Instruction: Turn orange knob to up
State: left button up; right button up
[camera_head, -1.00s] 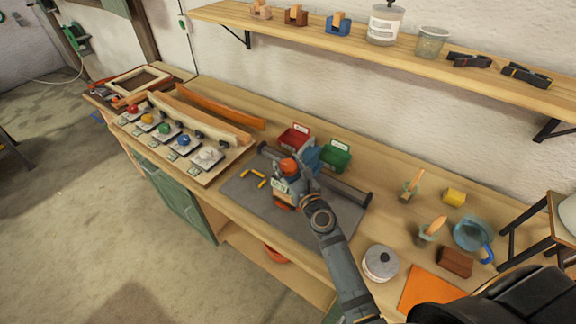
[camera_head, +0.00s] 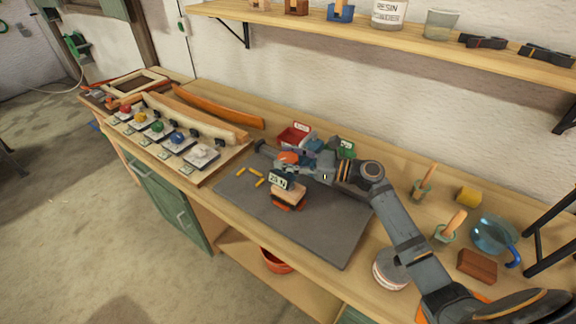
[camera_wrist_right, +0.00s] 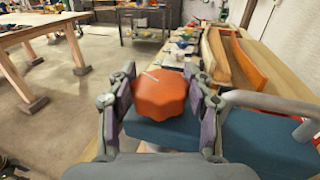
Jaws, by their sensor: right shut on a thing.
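The orange knob (camera_head: 289,157) sits on top of a blue device on the grey mat, with a small display plate (camera_head: 279,181) on the device's front. In the right wrist view the knob (camera_wrist_right: 160,100) is scalloped, with a short white mark on its top near the upper left rim. My right gripper (camera_head: 297,160) reaches in from the right. In the right wrist view its two fingers (camera_wrist_right: 161,92) stand on either side of the knob and are shut on it. The fingers partly cover the knob's sides. My left gripper is not in view.
A red bin (camera_head: 294,136) and a green bin (camera_head: 343,147) stand close behind the device. A row of small coloured knobs (camera_head: 177,138) and bent laths (camera_head: 205,107) lie to the left. Small yellow pieces (camera_head: 250,176) lie on the mat (camera_head: 325,231), whose front is mostly free.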

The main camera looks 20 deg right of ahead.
jog(key=shift+n+g+y+b, duration=0.7)
jog(key=shift+n+g+y, duration=0.3)
jog(key=shift+g, duration=0.5)
jog(key=o, duration=1)
jog(key=shift+o, duration=0.9)
jog(key=shift+s, duration=0.1)
